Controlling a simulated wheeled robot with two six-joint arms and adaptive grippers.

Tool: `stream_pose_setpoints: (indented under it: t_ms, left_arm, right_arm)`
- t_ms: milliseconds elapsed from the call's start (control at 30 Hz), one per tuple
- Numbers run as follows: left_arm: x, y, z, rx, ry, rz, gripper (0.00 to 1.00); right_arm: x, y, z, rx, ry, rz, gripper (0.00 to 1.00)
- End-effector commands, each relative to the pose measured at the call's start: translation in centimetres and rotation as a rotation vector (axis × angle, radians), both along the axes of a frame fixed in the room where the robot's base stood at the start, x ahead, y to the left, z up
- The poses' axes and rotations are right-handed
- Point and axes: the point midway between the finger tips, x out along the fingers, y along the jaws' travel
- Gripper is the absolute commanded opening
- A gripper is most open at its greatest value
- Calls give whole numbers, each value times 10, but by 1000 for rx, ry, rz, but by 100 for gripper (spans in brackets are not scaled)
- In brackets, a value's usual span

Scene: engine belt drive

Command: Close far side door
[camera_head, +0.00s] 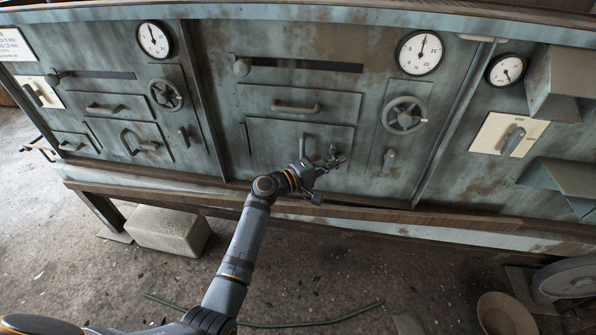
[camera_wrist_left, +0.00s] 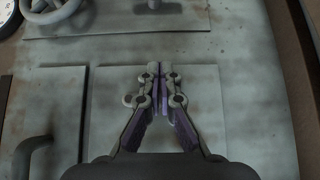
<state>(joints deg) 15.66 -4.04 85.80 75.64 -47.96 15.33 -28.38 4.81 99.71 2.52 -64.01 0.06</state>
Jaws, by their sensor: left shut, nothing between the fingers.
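The greenish metal front of the machine carries several door and drawer panels; which one is the far side door, I cannot tell. My left gripper (camera_head: 333,160) is shut and empty, in front of the lower middle panel (camera_head: 272,140), near its lower right part. That panel looks flush with the front, and its handle (camera_head: 308,143) is just beyond the gripper. In the left wrist view, the shut fingers (camera_wrist_left: 160,70) are in front of a flat grey panel (camera_wrist_left: 205,80); contact cannot be told. My right gripper is out of view.
A handwheel (camera_head: 404,115) and a small lever (camera_head: 389,160) are right of the gripper. Box-like metal parts (camera_head: 560,85) stick out at the right. A wooden ledge (camera_head: 390,212) runs below the front. A pale block (camera_head: 170,230) and a bowl (camera_head: 503,314) are on the floor.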

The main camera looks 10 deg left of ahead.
Motion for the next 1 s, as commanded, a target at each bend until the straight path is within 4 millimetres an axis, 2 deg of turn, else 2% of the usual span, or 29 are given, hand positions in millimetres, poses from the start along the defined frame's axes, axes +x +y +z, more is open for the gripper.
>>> stream_pose_setpoints:
  t_ms: [100,333,500,767,867,967,1000]
  left_arm:
    - [-22,23,-3,7,3,-1,0]
    - [-53,55,-2,5,3,-4,0]
    - [-62,64,-1,1,2,-5,0]
    - [-62,64,-1,2,3,-6,0]
    - [-67,64,-20,52,18,-4,0]
    - [-85,66,-74,216,62,-8,0]
    - [-97,69,-104,311,88,-16,0]
  right_arm:
    - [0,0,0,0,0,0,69]
    - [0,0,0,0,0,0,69]
    - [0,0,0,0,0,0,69]
    - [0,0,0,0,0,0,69]
    - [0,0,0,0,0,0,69]
    - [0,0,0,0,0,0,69]
    - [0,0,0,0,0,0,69]
